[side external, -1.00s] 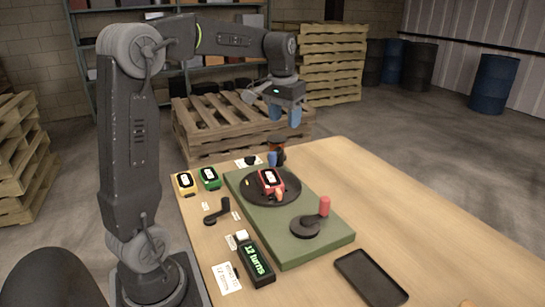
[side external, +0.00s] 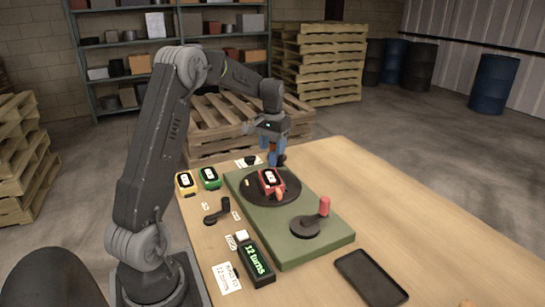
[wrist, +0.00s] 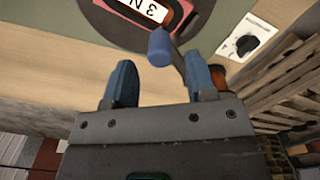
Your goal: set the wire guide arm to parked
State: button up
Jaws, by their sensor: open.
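The wire guide arm appears in the wrist view as a grey lever (wrist: 178,62) with a blue knob (wrist: 161,47). The fingers are open and empty. In the side view my gripper (side external: 271,150) is low over the back end of the green base (side external: 320,248), and its fingers hide most of the lever there. An orange and black part (wrist: 218,78) shows partly behind the right finger in the wrist view.
A red detector (side external: 268,181) sits on the dark turntable (side external: 250,194). A red-handled crank (side external: 323,206) stands nearer. A dark tray (side external: 371,277) lies front right.

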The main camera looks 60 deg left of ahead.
aim_at(273, 152)
jog(key=shift+f, duration=1.95)
jog(key=shift+c, duration=0.3)
grip_shut()
